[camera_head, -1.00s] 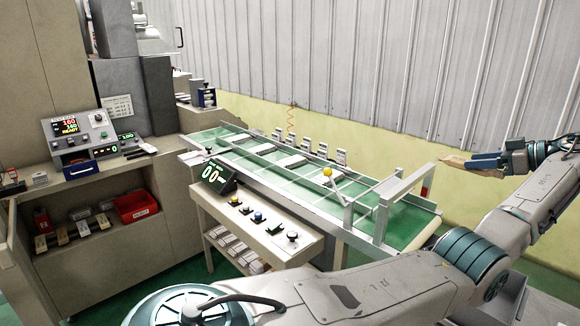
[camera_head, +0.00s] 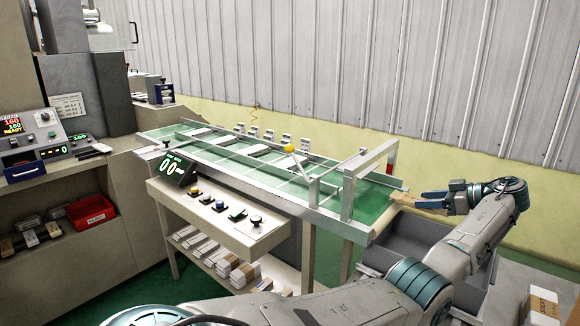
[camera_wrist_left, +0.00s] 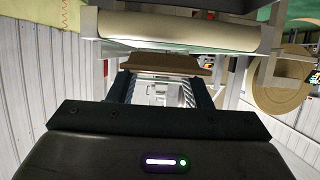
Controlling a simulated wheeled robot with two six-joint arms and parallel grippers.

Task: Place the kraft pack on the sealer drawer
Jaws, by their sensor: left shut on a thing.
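The kraft pack (camera_head: 407,199) is a flat brown piece at the right end of the green conveyor in the head view. My left gripper (camera_head: 432,201) is shut on it, and the pack sticks out past the fingertips. In the left wrist view the pack (camera_wrist_left: 166,62) lies across the ends of the two fingers of the left gripper (camera_wrist_left: 160,82). The sealer (camera_head: 12,128), with a lit READY display, stands at the far left. A blue-fronted part below it (camera_head: 24,171) looks like its drawer. My right gripper is not in view.
The green conveyor (camera_head: 235,162) has a metal frame (camera_head: 347,190) at its right end. A white stand with buttons (camera_head: 222,212) is in front of it. A red bin (camera_head: 90,212) sits on the left shelf.

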